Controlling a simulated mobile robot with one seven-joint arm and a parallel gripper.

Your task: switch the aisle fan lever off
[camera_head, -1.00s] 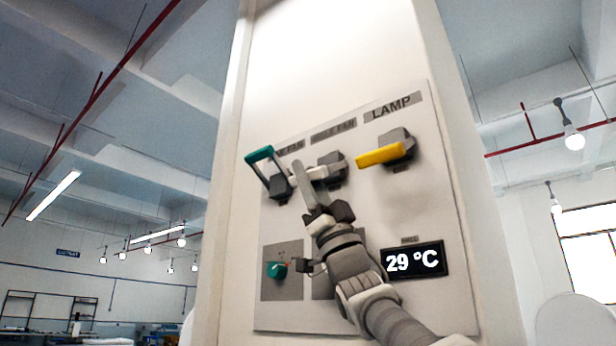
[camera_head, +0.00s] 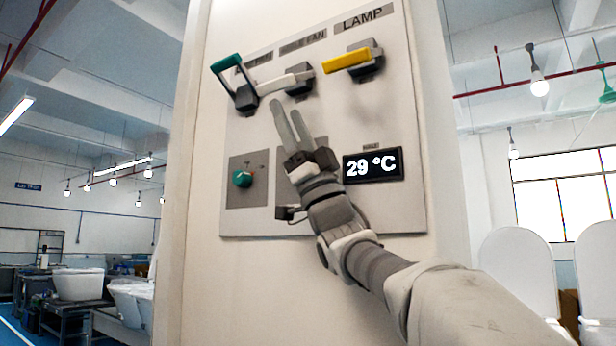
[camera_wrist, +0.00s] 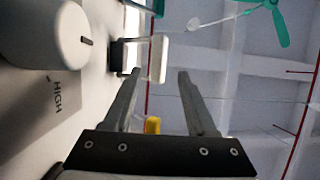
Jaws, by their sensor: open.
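The aisle fan lever (camera_head: 284,84) has a white handle pointing left and slightly toward me from its dark mount, under the middle label (camera_head: 303,45). My gripper (camera_head: 285,107) is open and empty just below that handle, with a small gap in the head view. In the wrist view, the white handle (camera_wrist: 157,59) shows just beyond and between the two fingertips (camera_wrist: 160,73). I cannot tell the exact depth gap. A lever with a green handle (camera_head: 228,64) stands to the left, its handle raised. The yellow lamp lever (camera_head: 347,60) is to the right, pointing left.
Below the levers are a green knob (camera_head: 242,179) and a temperature display (camera_head: 373,165) reading 29 °C. A large pale round part (camera_wrist: 45,33) is close at the wrist view's left. White toilet parts (camera_head: 80,285) stand far left.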

